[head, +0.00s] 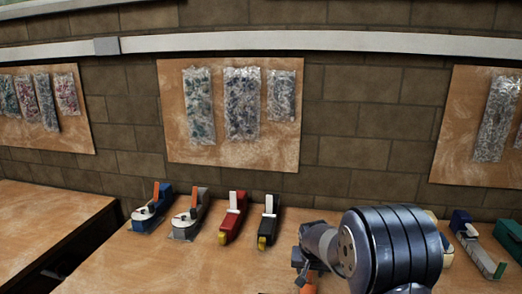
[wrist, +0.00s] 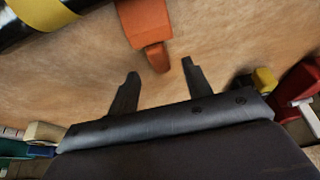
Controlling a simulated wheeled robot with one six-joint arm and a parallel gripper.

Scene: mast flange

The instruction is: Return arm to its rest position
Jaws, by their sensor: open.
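My arm reaches over the workbench (head: 200,262) at the lower right of the head view. My gripper (wrist: 160,80) shows in the wrist view with its two dark fingers spread apart. It is open, and nothing is held between the fingers. An orange object (wrist: 147,22) lies on the wooden top just ahead of the fingertips; its tip reaches close to the gap. I cannot tell whether it touches a finger. In the head view the gripper is mostly hidden behind my arm, and a bit of orange (head: 308,286) shows below it.
A black and yellow object (wrist: 50,14) lies at the wrist view's upper left. Boards with bags (head: 230,145) hang behind.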

